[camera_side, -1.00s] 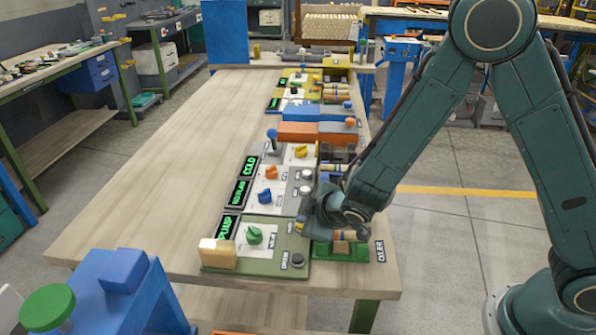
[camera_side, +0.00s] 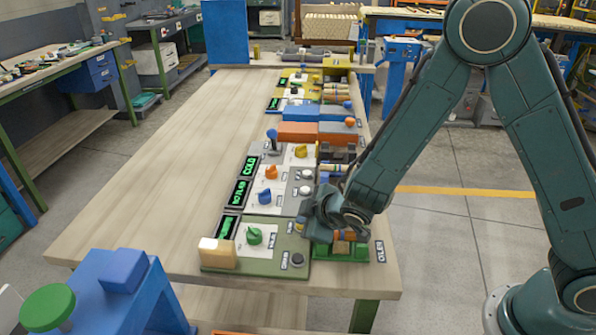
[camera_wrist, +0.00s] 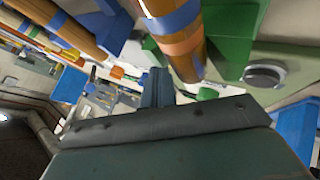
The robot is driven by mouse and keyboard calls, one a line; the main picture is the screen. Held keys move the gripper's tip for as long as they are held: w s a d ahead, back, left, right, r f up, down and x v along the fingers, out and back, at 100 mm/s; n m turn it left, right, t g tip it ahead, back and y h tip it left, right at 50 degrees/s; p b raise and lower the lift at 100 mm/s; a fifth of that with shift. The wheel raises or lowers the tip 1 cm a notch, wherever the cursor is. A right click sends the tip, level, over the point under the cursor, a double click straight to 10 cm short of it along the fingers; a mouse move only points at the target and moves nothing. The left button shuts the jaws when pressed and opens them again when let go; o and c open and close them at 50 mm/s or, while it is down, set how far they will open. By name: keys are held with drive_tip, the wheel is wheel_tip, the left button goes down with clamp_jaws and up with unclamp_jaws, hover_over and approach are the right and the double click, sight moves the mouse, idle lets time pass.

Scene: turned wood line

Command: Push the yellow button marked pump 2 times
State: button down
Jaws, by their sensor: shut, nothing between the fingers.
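The yellow button (camera_side: 299,227) shows as a small yellow spot at the right side of the nearest green panel (camera_side: 270,262), right beside my gripper (camera_side: 307,231). The gripper partly covers that spot, and I cannot tell whether they touch. The button's label is not readable. In the wrist view my gripper's fingers (camera_wrist: 157,88) are together with nothing between them; the yellow button cannot be made out there. A lit display (camera_side: 227,228) sits at the panel's left, its text too small to read.
The green panel also bears a green knob (camera_side: 254,236), a dark round button (camera_side: 298,259) and a cream block (camera_side: 217,253). A green tray with wooden pieces (camera_side: 346,249) lies just right of my gripper. More panels run behind. The table's left half (camera_side: 170,170) is clear.

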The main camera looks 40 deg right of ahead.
drive_tip(key=shift+r, duration=0.75)
drive_tip(key=shift+r, duration=0.15)
drive_tip(key=shift+r, duration=2.35)
